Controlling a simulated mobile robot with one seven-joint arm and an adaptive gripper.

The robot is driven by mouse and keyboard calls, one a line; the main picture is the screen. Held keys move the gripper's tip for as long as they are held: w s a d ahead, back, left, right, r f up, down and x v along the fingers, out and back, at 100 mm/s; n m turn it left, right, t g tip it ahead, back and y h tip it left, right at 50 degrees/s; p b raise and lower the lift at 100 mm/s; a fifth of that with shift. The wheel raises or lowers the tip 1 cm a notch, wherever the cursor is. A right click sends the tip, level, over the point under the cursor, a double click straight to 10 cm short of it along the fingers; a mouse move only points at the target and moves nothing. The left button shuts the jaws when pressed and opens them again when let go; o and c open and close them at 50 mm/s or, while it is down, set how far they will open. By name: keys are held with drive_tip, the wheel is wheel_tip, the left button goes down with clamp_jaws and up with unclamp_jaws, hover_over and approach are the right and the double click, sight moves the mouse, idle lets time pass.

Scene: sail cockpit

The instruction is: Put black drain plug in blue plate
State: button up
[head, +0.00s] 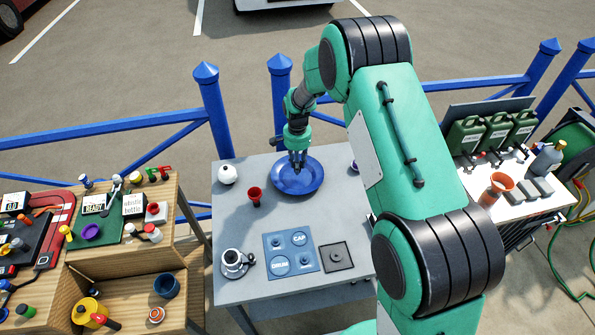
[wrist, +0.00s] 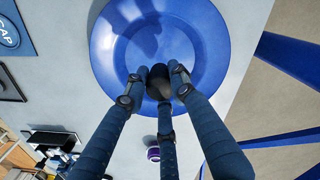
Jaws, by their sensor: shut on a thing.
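The blue plate (head: 313,182) lies on the grey table near its far edge; it fills the upper middle of the wrist view (wrist: 208,40). My gripper (head: 297,168) points down over the plate. In the wrist view its fingers (wrist: 160,80) are shut around a dark rounded thing, the black drain plug (wrist: 158,84). The plug is over the plate's near-side area in that view. I cannot tell whether it touches the plate. In the head view the plug is hidden by the fingers.
A red cup (head: 255,195) and a white round item (head: 227,174) stand left of the plate. A blue board marked CAP and DRUM (head: 290,254), a dark square plate (head: 337,257) and a cup on a saucer (head: 236,262) lie nearer. Blue railing (head: 211,110) runs behind.

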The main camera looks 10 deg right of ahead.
drive_tip(key=shift+f, duration=1.75)
drive_tip(key=shift+f, duration=0.2)
drive_tip(key=o, duration=1)
drive_tip(key=shift+o, duration=0.2)
drive_tip(key=shift+r, duration=0.1)
drive_tip(key=shift+r, duration=0.1)
wheel_tip(320, 180, up, 12)
drive_tip(key=shift+p, duration=0.35)
